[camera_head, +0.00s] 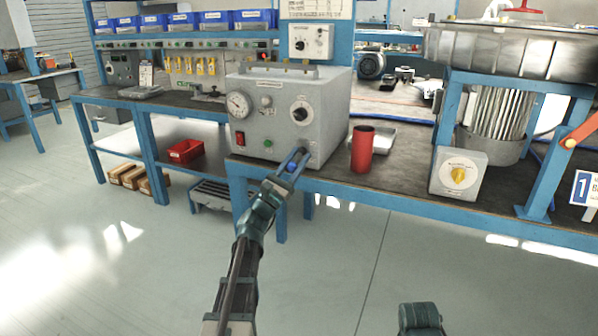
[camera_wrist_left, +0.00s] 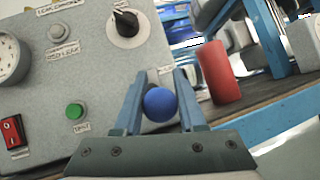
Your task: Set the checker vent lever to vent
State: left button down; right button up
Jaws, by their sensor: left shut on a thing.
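The checker (camera_head: 285,110) is a grey box with a gauge, a black knob, a red switch and a green button, standing on the blue-framed bench. The vent lever's blue ball (camera_wrist_left: 160,104) is at the lower right of its front panel; it also shows in the head view (camera_head: 292,166). My left gripper (camera_head: 296,160) is shut on this ball, with a finger on each side in the left wrist view (camera_wrist_left: 157,95).
A red cylinder (camera_head: 362,149) stands on the bench just right of the checker, with a silver tray (camera_head: 378,136) behind it. The floor before the bench is clear.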

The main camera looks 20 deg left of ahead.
pick_arm(q)
jog(key=shift+f+m+t+h+b, duration=0.4)
jog(key=shift+m+t+h+b, duration=0.2)
jog(key=shift+b, duration=0.55)
jog(key=shift+c, duration=2.4)
grip_release()
jog(key=b+v, duration=0.9)
jog(key=v, duration=0.4)
jog(key=shift+s+f, duration=0.2)
jog(key=shift+f, duration=0.15)
jog(key=shift+a, duration=0.1)
